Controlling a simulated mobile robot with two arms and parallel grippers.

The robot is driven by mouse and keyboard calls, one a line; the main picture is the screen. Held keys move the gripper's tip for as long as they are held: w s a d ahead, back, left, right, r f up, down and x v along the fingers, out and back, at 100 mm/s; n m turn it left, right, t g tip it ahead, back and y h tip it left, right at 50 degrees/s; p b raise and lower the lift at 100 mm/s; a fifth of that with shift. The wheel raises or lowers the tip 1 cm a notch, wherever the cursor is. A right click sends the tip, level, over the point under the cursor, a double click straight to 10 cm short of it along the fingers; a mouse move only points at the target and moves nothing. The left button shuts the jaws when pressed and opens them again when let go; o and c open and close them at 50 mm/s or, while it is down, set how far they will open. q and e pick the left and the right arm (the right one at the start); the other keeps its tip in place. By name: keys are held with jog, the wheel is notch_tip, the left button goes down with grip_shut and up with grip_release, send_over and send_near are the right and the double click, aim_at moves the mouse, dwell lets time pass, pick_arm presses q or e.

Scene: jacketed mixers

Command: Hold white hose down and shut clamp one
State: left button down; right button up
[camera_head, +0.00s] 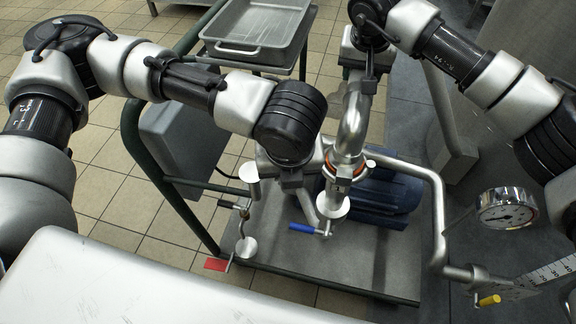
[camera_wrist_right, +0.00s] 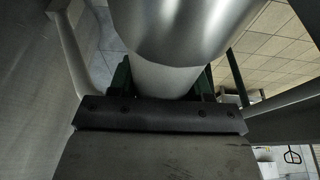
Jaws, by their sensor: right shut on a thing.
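A pale, shiny hose or pipe (camera_head: 351,125) curves down to an orange ring (camera_head: 331,165) above a round fitting (camera_head: 335,209) at the picture's centre. My right gripper (camera_head: 357,65) is at its upper part. In the right wrist view, my right gripper is shut around a pale cylinder (camera_wrist_right: 165,78), apparently this hose. My left gripper (camera_head: 290,182) points down just left of the orange ring. Its fingers are mostly hidden by its own wrist, so I cannot tell whether it is open. A blue handle (camera_head: 303,228) sits below it. I cannot tell which part is clamp one.
A red handle (camera_head: 216,265) and a yellow handle (camera_head: 489,300) stick out from other pipework. A pressure gauge (camera_head: 507,209) stands at right. A blue motor (camera_head: 385,192) lies behind the fitting. A metal tray (camera_head: 238,47) rests on a stand at the back.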

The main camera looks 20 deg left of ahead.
pick_arm(q)
jog(key=shift+w+a+f, duration=0.1)
jog(key=shift+w+a, duration=0.1)
jog(key=shift+w, duration=0.35)
jog(key=shift+w+a, duration=0.2)
jog(key=shift+w, duration=0.35)
jog(key=shift+s, duration=0.1)
pick_arm(e)
jog(key=o, duration=0.9)
jog(key=shift+w, duration=0.1)
pick_arm(q)
jog(key=s+d+r, duration=0.1)
jog(key=s+r, duration=0.4)
jog(key=r, duration=0.6)
jog(key=shift+s+d, duration=0.4)
